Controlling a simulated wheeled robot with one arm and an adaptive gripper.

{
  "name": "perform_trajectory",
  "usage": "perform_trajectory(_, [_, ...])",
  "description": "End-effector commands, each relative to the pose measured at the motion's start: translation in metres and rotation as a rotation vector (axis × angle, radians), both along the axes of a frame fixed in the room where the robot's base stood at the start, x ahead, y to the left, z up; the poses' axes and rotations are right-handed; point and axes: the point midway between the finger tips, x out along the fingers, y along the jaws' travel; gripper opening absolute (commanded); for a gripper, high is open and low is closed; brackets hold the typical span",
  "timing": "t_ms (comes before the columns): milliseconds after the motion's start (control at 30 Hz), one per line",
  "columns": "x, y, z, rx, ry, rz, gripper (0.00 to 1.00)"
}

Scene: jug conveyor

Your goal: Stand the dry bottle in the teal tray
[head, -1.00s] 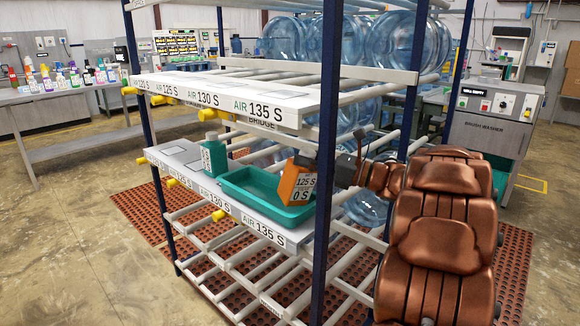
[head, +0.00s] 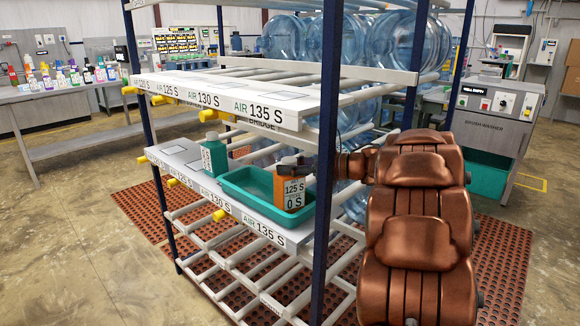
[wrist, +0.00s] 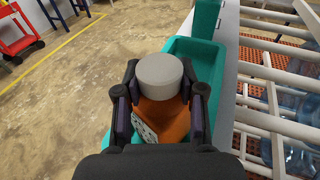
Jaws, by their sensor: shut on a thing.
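An orange bottle (head: 290,192) with a grey cap and a label reading "125 S" and "0 S" is upright within the right part of the teal tray (head: 240,193). I cannot tell whether its base touches the tray floor. My gripper (head: 292,164) is shut on it near the top. In the wrist view, the fingers of my gripper (wrist: 160,84) flank the bottle's grey cap (wrist: 160,70) and orange body (wrist: 165,112). The tray (wrist: 204,58) shows behind it. A teal bottle (head: 214,155) stands on the shelf, left of the tray.
The tray sits on the rack's lower white shelf (head: 262,234), with an upper shelf (head: 240,95) above. A blue rack post (head: 326,150) stands just right of the tray. Large clear jugs (head: 385,45) lie on the rack's rollers.

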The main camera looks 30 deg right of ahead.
Motion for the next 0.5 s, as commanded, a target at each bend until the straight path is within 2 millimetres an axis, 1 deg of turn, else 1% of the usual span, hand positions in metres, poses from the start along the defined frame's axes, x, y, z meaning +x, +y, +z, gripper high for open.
perform_trajectory(500, [-0.0002, -0.0004, -0.0045, 0.0, -0.001, -0.001, 0.0])
